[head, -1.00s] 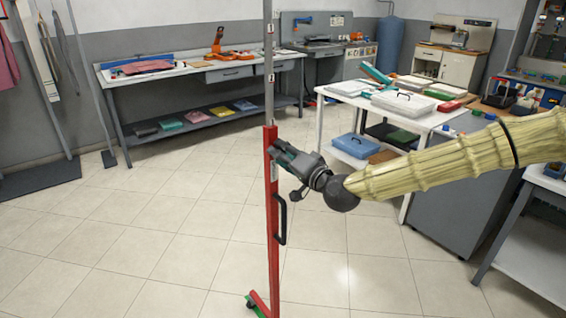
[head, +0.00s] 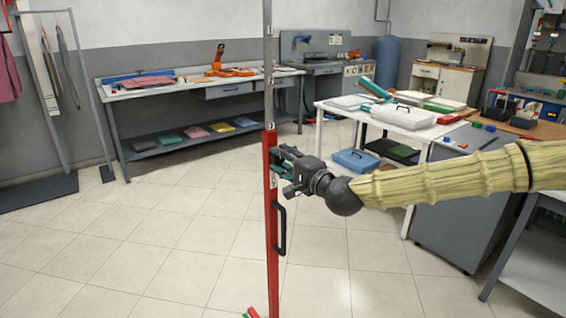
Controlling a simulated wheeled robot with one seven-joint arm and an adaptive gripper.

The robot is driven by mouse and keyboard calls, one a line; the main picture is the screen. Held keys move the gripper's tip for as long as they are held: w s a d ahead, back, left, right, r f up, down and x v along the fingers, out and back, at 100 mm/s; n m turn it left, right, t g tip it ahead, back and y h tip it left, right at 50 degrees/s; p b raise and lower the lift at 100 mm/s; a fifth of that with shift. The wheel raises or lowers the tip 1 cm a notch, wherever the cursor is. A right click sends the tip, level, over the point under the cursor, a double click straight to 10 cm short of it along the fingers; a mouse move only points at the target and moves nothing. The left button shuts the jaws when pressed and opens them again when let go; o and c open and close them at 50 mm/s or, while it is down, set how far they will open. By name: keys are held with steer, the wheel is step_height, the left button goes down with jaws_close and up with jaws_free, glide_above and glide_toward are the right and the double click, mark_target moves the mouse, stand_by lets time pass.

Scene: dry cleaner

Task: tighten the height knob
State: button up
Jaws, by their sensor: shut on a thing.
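A red upright post (head: 271,225) stands on the tiled floor in the head view, with a grey inner pole (head: 268,85) rising from its top and a black handle (head: 281,230) on its right side. My gripper (head: 279,163) reaches in from the right and meets the post just below its top. Its fingers are shut at the post's right side, on what appears to be the height knob. The knob itself is hidden by the fingers, so I cannot see how tight it is.
A white table (head: 437,122) with trays and cases stands behind my arm at right. A long workbench (head: 195,88) with a lower shelf runs along the back wall. A garment rack stands at far left. The floor left of the post is clear.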

steer(key=shift+w+d+r, duration=0.1)
steer(key=shift+w+d, duration=0.05)
steer(key=o, duration=1)
steer(key=shift+c, duration=0.2)
steer(key=v, duration=1.2)
